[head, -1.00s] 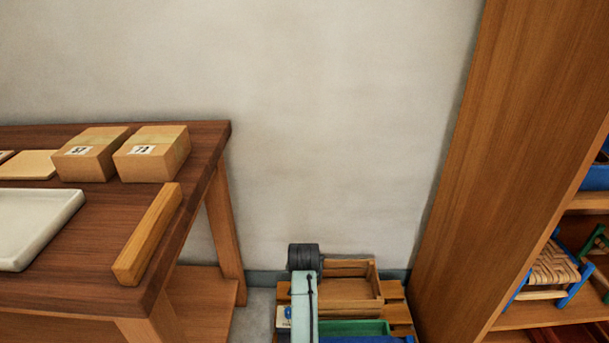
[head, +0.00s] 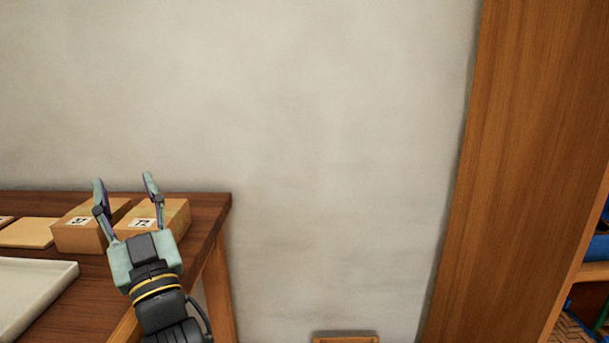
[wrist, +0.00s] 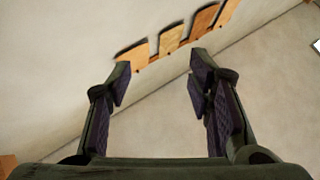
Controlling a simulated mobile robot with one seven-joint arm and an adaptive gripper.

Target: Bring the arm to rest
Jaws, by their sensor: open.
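My gripper (head: 126,187) is raised in front of the wooden table in the head view, with its fingers pointing up. The fingers are spread apart with nothing between them. The gripper covers part of two cardboard boxes behind it. In the wrist view my gripper (wrist: 158,70) also shows open and empty, against a pale surface.
The table (head: 205,225) holds a box marked 57 (head: 75,236), a box marked 72 (head: 172,214), a flat tan piece (head: 28,232) and a white tray (head: 35,290). A tall wooden shelf (head: 510,150) stands at right. Bare wall (head: 330,150) fills the middle.

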